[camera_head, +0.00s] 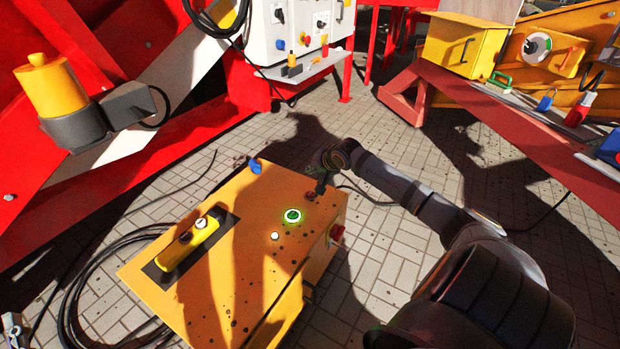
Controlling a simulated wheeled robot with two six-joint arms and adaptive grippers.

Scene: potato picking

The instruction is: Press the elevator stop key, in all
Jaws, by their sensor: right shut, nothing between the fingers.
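A yellow control box (250,270) stands on the paved floor in the middle. Its top carries a green-lit round button (292,216), a small white button (275,236) and a yellow handset (190,242) in a dark recess. A red knob (337,233) sticks out of its right side. I cannot tell which of these is the elevator stop key. My right gripper (321,186) is shut and empty, pointing down at the far right corner of the box top. Whether its tips touch the box is unclear. My left gripper does not show.
A blue part (255,166) sits at the box's far corner. Black cables (95,290) lie coiled on the left floor. Red beams flank both sides. A white cabinet (295,30) and another yellow box (465,47) stand at the back. Paving (375,240) right of the box is open.

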